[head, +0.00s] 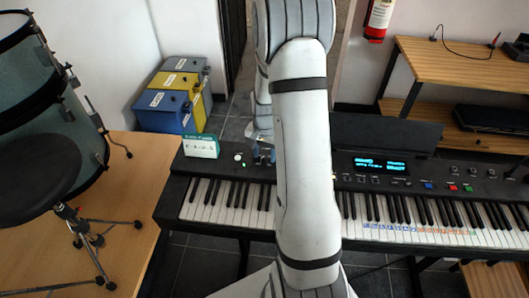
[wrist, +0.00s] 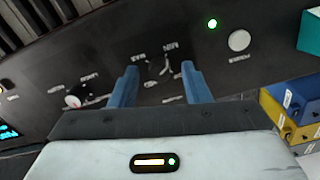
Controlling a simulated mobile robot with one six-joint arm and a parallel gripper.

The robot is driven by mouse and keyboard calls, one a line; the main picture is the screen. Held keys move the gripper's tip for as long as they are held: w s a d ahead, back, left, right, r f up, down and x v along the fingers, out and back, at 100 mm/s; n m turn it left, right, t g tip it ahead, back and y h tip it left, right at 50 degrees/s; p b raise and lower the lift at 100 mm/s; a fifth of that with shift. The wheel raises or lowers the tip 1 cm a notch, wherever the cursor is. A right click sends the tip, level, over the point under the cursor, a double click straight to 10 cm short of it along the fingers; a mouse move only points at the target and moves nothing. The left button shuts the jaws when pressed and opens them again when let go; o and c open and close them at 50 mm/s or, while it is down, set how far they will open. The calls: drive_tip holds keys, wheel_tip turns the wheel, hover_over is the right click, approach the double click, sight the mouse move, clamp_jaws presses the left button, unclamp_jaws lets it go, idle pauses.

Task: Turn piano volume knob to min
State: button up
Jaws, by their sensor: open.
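The piano (head: 172,207) is a long black keyboard across the head view, with a lit blue display (head: 380,165). In the wrist view, a dark knob (wrist: 158,68) with a pale mark sits on its panel, with MIN and MAX lettering at its far side. My gripper (wrist: 162,76) is open, with one blue finger on either side of this knob in the picture. I cannot tell whether the fingers touch it. In the head view, my gripper (head: 264,154) is over the left part of the panel, partly hidden by my arm.
A second knob (wrist: 75,98) lies left of the fingers. A white power button (wrist: 239,40) and a green light (wrist: 212,23) lie to the right. A green-and-white card box (head: 201,146) stands on the piano's left end. Blue and yellow boxes (head: 172,95) stand behind.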

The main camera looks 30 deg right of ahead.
sight(264, 156)
drive_tip(key=shift+f, duration=0.1)
clamp_jaws()
drive_tip(key=shift+f+n+b, duration=0.1)
drive_tip(key=shift+n+b, duration=0.5)
drive_tip(key=shift+n, duration=0.9)
unclamp_jaws()
drive_tip(key=shift+r+b, duration=0.6)
drive_tip(key=shift+r, duration=3.45)
